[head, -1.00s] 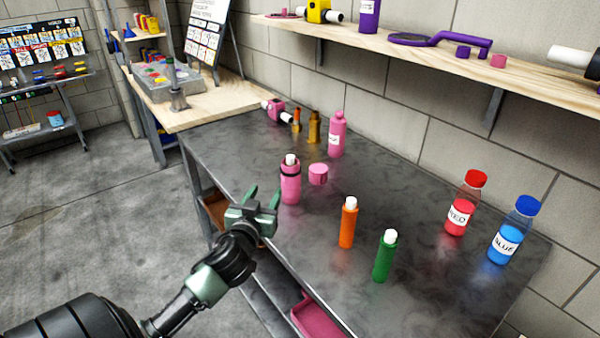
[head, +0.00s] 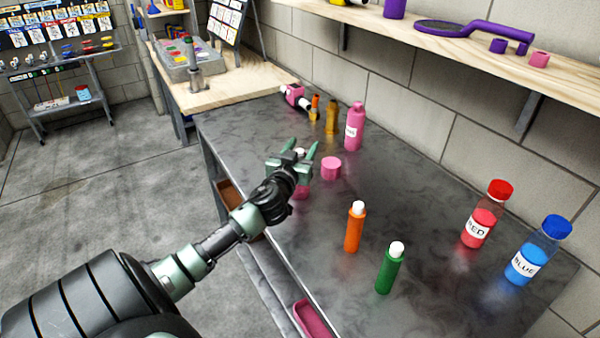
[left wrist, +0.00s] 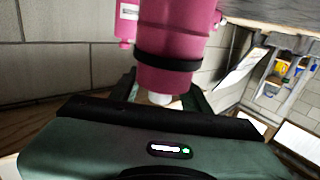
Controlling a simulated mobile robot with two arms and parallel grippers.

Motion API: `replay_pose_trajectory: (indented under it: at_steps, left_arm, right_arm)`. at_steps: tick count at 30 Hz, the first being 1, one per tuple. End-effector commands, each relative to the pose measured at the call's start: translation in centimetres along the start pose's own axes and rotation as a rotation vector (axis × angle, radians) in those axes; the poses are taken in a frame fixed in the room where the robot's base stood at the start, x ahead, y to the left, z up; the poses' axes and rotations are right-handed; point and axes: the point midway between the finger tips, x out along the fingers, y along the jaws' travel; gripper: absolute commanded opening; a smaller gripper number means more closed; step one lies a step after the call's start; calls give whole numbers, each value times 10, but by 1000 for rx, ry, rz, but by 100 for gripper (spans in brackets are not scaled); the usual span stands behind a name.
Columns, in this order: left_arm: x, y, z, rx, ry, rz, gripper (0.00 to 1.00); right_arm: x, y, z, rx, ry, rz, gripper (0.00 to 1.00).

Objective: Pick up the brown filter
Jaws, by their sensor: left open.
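A brown-gold bottle-shaped item (head: 332,118), the only brown one I see and perhaps the brown filter, stands upright toward the far end of the dark metal table (head: 400,180). My left gripper (head: 302,147) is open, its green fingers pointing toward the far end, short of the brown item and apart from it. A pink cylinder with a black band (left wrist: 172,60) and white tip lies close ahead of the fingers in the left wrist view. In the head view my gripper mostly hides this cylinder. My right gripper is not in view.
A pink bottle (head: 354,128) stands right of the brown item, with a small orange item (head: 315,103) to its left. A pink cap (head: 331,168), orange cylinder (head: 355,227), green cylinder (head: 390,268), red bottle (head: 487,215) and blue bottle (head: 539,250) stand nearer.

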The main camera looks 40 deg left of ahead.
Motion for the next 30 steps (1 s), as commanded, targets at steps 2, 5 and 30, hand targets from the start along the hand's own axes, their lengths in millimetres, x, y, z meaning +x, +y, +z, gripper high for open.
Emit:
replay_pose_trajectory:
  at_steps: [2, 5, 30]
  left_arm:
    - [6, 0, -1, 0, 1, 0, 47]
    - [7, 0, 0, 0, 0, 1, 47]
    - [6, 0, 1, 0, -1, 0, 0]
  right_arm:
    - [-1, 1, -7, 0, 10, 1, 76]
    - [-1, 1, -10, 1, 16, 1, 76]
    - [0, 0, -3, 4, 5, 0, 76]
